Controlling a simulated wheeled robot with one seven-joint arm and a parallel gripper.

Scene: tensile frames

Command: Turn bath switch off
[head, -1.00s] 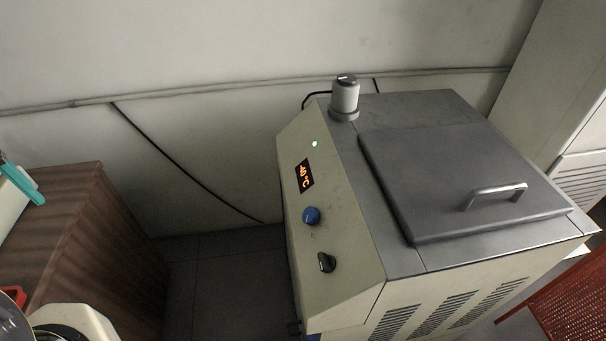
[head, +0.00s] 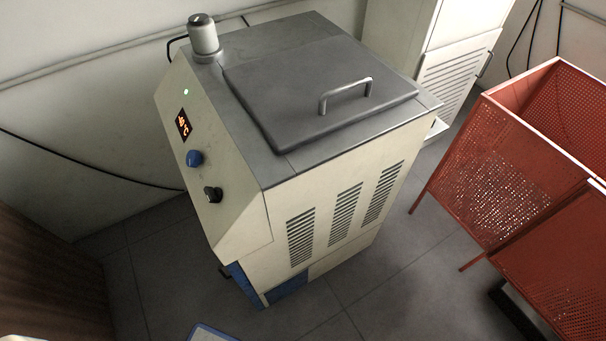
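The bath (head: 240,219) is a cream cabinet with a grey top, standing on the floor in the middle of the head view. A closed grey lid (head: 300,85) with a handle (head: 345,92) covers the top. My gripper is not in view.
Red perforated metal bins (head: 500,170) stand at the right. A brown wooden cabinet (head: 45,280) is at the lower left. A pale unit (head: 455,65) stands behind the bath. Grey tiled floor (head: 390,265) is clear between bath and bins.

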